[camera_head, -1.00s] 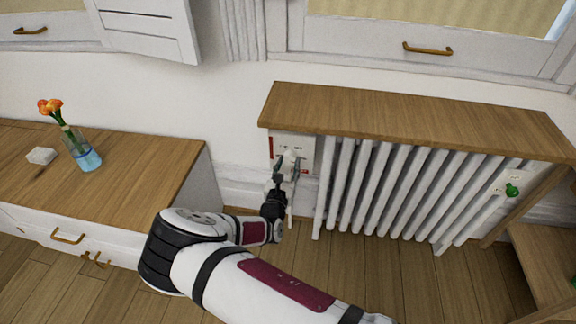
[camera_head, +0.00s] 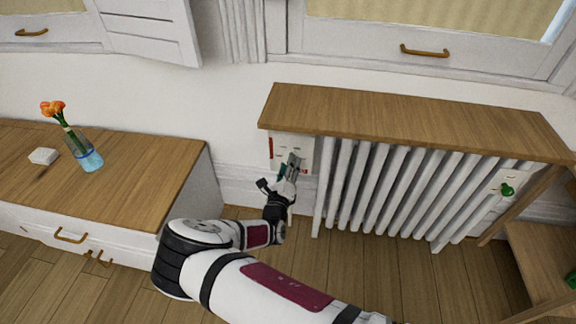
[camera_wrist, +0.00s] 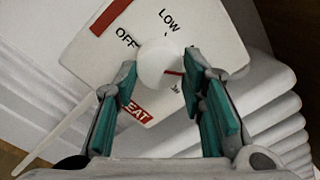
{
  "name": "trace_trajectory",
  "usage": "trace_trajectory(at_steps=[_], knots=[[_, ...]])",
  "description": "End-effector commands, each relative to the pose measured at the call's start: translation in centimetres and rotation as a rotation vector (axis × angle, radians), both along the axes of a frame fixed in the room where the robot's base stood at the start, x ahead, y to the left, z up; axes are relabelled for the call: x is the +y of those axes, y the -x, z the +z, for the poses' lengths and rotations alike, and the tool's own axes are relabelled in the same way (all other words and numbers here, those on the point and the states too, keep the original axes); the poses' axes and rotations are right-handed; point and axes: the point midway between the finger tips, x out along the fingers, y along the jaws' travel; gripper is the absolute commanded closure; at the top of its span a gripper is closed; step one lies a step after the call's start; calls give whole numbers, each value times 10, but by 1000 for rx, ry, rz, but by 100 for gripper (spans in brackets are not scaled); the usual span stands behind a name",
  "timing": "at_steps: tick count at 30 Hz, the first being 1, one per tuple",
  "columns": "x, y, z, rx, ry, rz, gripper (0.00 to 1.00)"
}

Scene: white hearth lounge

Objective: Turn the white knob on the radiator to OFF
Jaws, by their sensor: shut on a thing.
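The white knob (camera_wrist: 157,62) is round and sits on a white dial plate (camera_wrist: 90,65) marked OFF at upper left and LOW at the top. A red "EAT" label (camera_wrist: 138,110) shows below, partly hidden. A thin red mark on the knob's right side points right, away from OFF. My gripper (camera_wrist: 160,72) has its teal-padded fingers on either side of the knob and is shut on it. In the head view my gripper (camera_head: 292,167) covers the knob in front of the plate (camera_head: 308,143), left of the radiator (camera_head: 370,190).
A wooden shelf (camera_head: 400,118) overhangs the plate and radiator. A green knob (camera_head: 507,190) is at the radiator's right end. A low cabinet (camera_head: 130,195) with a vase (camera_head: 88,156) stands left. Wooden shelving (camera_head: 540,260) is at right; floor between is clear.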

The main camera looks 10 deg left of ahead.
Motion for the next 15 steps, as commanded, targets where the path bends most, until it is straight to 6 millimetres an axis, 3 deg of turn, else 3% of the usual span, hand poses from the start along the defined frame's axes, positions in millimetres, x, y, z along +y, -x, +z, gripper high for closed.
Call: trace_trajectory(at_steps=[15], knots=[[0, 0, 0, 17, 493, 3, 91]])
